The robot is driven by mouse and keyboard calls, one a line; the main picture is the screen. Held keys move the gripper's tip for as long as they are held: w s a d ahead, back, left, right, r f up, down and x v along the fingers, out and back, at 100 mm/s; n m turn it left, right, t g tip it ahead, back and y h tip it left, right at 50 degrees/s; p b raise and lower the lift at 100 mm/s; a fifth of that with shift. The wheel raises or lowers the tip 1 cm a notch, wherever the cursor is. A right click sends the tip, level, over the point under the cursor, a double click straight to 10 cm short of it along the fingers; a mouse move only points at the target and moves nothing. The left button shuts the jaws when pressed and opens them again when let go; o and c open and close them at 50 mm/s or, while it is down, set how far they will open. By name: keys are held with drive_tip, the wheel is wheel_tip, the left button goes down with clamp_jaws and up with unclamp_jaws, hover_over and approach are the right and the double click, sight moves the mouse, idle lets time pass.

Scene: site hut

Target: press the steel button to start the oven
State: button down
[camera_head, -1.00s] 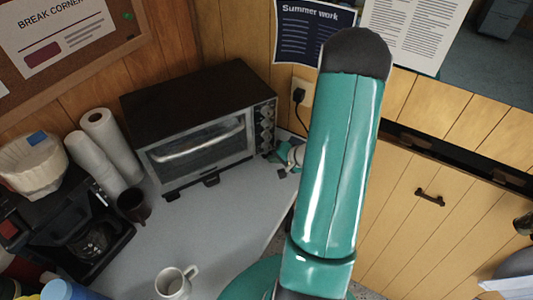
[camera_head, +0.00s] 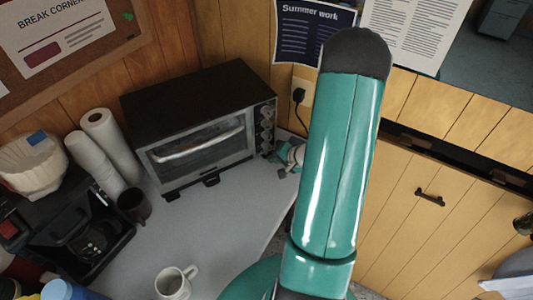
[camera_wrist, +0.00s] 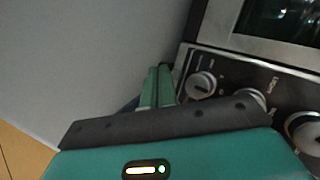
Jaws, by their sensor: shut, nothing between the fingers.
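The toaster oven (camera_head: 200,125) is black on top with a steel front and stands on the grey counter. Its control panel (camera_head: 264,125) runs down the right of the front, and its knobs (camera_wrist: 201,84) show close up in the wrist view. My gripper (camera_wrist: 163,70) is shut and empty, its green fingers together. Its tips are at the end of the panel beyond the nearest knob; I cannot tell if they touch it. In the head view my gripper (camera_head: 275,157) is at the panel's lower end. I cannot make out the steel button; my fingers may hide it.
A white mug (camera_head: 173,283) stands at the front of the counter (camera_head: 225,225). A dark mug (camera_head: 133,205), paper rolls (camera_head: 110,145) and a coffee maker (camera_head: 80,240) are to the left. A plugged socket (camera_head: 301,93) is on the wall behind.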

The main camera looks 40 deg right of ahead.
drive_tip(key=shift+w, duration=0.1)
drive_tip(key=shift+w+d, duration=0.1)
drive_tip(key=shift+w, duration=0.2)
drive_tip(key=shift+w, duration=0.4)
idle(0.7)
idle(0.3)
drive_tip(key=shift+s, duration=0.8)
drive_tip(key=shift+s, duration=0.1)
drive_tip(key=shift+s+a, duration=0.25)
drive_tip(key=shift+s, duration=0.95)
drive_tip(key=shift+s+a, duration=0.25)
drive_tip(key=shift+s, duration=0.9)
